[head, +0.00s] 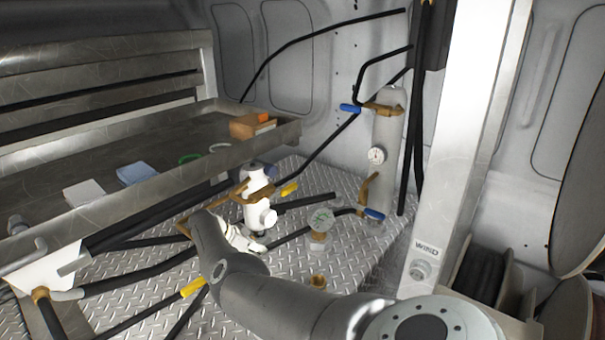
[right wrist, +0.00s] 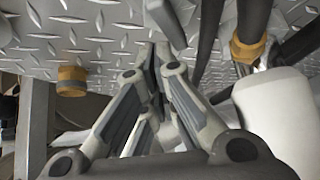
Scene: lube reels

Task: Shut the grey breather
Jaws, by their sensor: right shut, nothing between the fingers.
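I cannot tell for certain which part is the grey breather. A grey upright cylinder (head: 386,145) stands against the back wall, with a round gauge, brass fittings and blue levers at its top and foot. A white upright filter body (head: 258,212) with brass fittings and a yellow lever (head: 289,189) stands left of it. My right gripper (head: 240,238) is low beside the white body, partly hidden by my arm. In the right wrist view its fingers (right wrist: 155,72) are shut and empty above the tread plate, close to dark hoses. My left gripper is not in view.
A gauge (head: 320,219) and a small brass fitting (head: 318,281) stand on the tread plate, right of my gripper. Black hoses cross the plate. A metal tray (head: 150,180) overhangs at left, and a pale post (head: 455,150) rises at right.

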